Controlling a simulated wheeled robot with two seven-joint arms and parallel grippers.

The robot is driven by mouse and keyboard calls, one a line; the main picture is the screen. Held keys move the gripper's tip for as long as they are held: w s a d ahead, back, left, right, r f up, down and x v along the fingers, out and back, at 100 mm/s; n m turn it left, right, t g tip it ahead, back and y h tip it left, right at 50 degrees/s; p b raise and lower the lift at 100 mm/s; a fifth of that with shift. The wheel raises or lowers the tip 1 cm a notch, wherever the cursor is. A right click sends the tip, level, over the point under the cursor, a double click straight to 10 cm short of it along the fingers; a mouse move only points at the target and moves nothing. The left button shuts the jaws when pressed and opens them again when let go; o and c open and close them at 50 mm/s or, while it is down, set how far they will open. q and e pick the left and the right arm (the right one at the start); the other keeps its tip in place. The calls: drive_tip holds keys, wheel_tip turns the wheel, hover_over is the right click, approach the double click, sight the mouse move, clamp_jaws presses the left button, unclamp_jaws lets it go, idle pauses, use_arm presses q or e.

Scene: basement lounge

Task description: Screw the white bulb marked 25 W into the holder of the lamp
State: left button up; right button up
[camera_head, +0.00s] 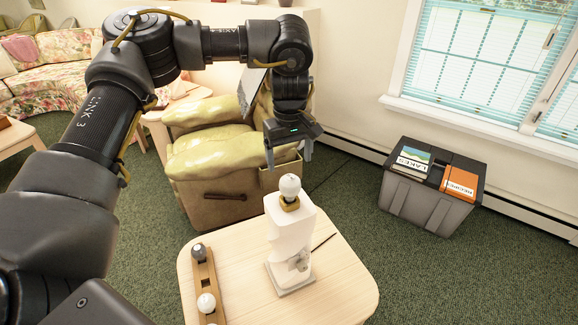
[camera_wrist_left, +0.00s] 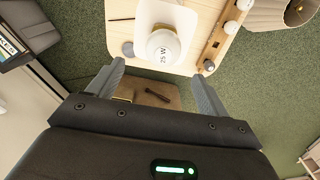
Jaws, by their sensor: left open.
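The white bulb (camera_head: 289,187) stands upright in the brass holder (camera_head: 289,204) on top of the white lamp (camera_head: 291,238). In the left wrist view the bulb (camera_wrist_left: 163,50) faces the camera and shows the mark 25 W. How deep its thread sits cannot be told. My left gripper (camera_head: 289,162) is open and empty, just above the bulb, its fingers pointing down and apart from it. In the left wrist view the bulb lies just beyond the fingertips (camera_wrist_left: 158,70), roughly midway between them. My right gripper is not in view.
The lamp stands on a pale wooden table (camera_head: 345,288). A wooden rack (camera_head: 211,277) left of it holds a dark bulb (camera_head: 198,251) and a white bulb (camera_head: 206,302). A green-cushioned chair (camera_head: 215,205) stands behind, a grey crate (camera_head: 410,200) to the right.

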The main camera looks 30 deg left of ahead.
sight(289, 190)
use_arm(q)
drive_tip(key=n, duration=0.4)
drive_tip(key=shift+s+f, duration=0.1)
drive_tip(key=shift+f, duration=0.05)
drive_tip(key=n, duration=0.3)
drive_tip(key=shift+s+n, duration=0.2)
drive_tip(key=shift+n, duration=0.2)
wheel_tip(289, 190, down, 11)
drive_tip(key=shift+r, duration=0.15)
drive_tip(key=shift+c, duration=0.2)
drive_tip(key=c, duration=0.9)
drive_tip(key=shift+c, duration=0.3)
